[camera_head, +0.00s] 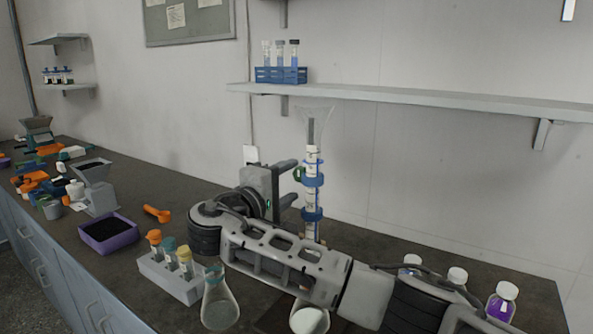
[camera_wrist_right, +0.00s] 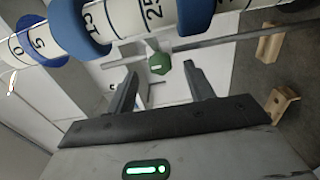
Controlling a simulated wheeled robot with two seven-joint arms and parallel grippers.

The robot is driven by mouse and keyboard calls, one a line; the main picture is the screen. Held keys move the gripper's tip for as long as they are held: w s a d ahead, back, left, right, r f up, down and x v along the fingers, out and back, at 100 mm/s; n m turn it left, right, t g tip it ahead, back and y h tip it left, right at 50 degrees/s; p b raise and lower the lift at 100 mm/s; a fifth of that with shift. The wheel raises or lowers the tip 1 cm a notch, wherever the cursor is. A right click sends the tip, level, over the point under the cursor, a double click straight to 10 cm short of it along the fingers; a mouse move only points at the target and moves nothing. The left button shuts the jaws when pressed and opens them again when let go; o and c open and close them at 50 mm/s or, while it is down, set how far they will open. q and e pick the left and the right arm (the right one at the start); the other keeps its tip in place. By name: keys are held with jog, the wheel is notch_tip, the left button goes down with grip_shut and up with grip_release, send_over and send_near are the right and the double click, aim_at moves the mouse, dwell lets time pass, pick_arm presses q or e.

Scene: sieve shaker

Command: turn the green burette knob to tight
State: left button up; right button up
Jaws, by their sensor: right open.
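The burette (camera_head: 311,190) is a graduated tube with blue rings and a funnel on top, upright in the head view. It runs across the top left of the right wrist view (camera_wrist_right: 120,18). The green knob (camera_wrist_right: 160,64) shows in the gap between my right fingertips in the wrist view. A bit of green also shows beside the burette in the head view (camera_head: 298,173). My right gripper (camera_head: 291,181) is open, its fingers pointing at the burette from the left; its tips also show in the wrist view (camera_wrist_right: 160,75). Finger contact with the knob cannot be told. My left gripper is out of view.
My right arm crosses the counter in front of the burette. A flask (camera_head: 219,303) and a vial rack (camera_head: 168,280) stand at front centre. Bottles, one purple (camera_head: 502,302), stand at right. A purple tray (camera_head: 108,236) is at left. A shelf (camera_head: 420,98) runs above.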

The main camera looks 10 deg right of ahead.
aim_at(299, 176)
jog(key=x, duration=0.2)
jog(key=shift+w+d+r, duration=0.1)
jog(key=shift+w+d, duration=0.1)
jog(key=shift+d, duration=0.05)
jog(key=shift+w+d+p, duration=0.3)
jog(key=shift+w+d, duration=0.05)
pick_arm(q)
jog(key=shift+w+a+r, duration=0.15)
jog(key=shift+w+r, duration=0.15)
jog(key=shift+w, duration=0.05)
